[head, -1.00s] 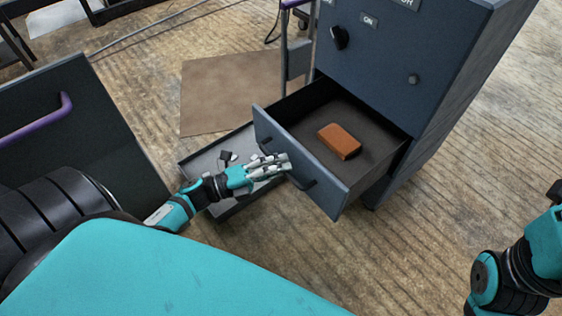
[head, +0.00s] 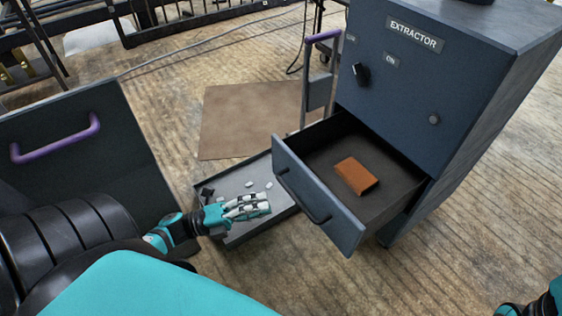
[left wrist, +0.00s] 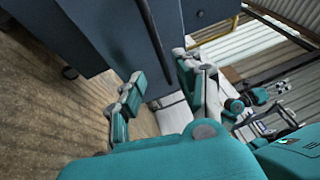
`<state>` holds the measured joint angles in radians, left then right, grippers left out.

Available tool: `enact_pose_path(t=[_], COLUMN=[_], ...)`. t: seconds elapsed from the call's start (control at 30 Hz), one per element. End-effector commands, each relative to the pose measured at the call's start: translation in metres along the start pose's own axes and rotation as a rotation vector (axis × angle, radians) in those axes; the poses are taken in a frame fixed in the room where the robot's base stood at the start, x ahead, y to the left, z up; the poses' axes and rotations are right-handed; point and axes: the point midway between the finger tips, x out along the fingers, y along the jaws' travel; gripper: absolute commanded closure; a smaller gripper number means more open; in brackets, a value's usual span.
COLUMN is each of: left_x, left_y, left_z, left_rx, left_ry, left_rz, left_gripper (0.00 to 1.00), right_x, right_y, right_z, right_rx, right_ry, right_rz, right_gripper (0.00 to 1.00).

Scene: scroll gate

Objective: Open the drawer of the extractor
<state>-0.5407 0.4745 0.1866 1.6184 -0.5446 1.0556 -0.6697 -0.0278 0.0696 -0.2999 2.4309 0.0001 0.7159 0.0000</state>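The extractor (head: 415,85) is a dark blue-grey cabinet with a label at the right of the head view. Its drawer (head: 345,222) is pulled well out. A brown block (head: 356,176) lies inside it. The drawer has a dark bar handle (head: 303,198) on its front. My left gripper (head: 262,206) is left of the drawer front, apart from the handle and above a low grey tray. In the left wrist view its fingers (left wrist: 160,68) are spread and empty, with the dark handle (left wrist: 155,40) beyond them.
The low grey tray (head: 232,179) belongs to a trolley with a purple handle (head: 323,36) and holds small loose pieces. A dark panel with a purple handle (head: 55,140) stands at the left. A brown mat (head: 250,115) lies behind on the wooden floor.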

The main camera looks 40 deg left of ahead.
Motion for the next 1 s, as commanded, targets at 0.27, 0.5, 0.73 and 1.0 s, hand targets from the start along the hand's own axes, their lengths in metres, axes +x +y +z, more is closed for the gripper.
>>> enact_pose_path(t=[0.27, 0.5, 0.73, 1.0], left_x=[-0.03, -0.031, -0.031, -0.03], left_y=[0.0, 0.0, 0.0, -0.005], left_z=[0.0, 0.0, 0.0, 0.006], left_rx=[0.0, 0.0, 0.0, -0.04], left_ry=[-0.001, -0.001, 0.0, -0.043], left_rz=[0.001, 0.0, 0.0, 0.018], left_gripper=[0.66, 0.66, 0.66, 0.66], right_x=[0.0, 0.0, 0.0, 0.005], right_y=[0.0, 0.0, 0.0, 0.002], right_z=[0.0, 0.0, 0.0, 0.024], right_rx=[0.0, 0.0, 0.0, -0.002], right_ry=[0.0, 0.0, 0.0, -0.074], right_rz=[0.0, 0.0, 0.0, 0.002], right_gripper=[0.6, 0.6, 0.6, 0.6])
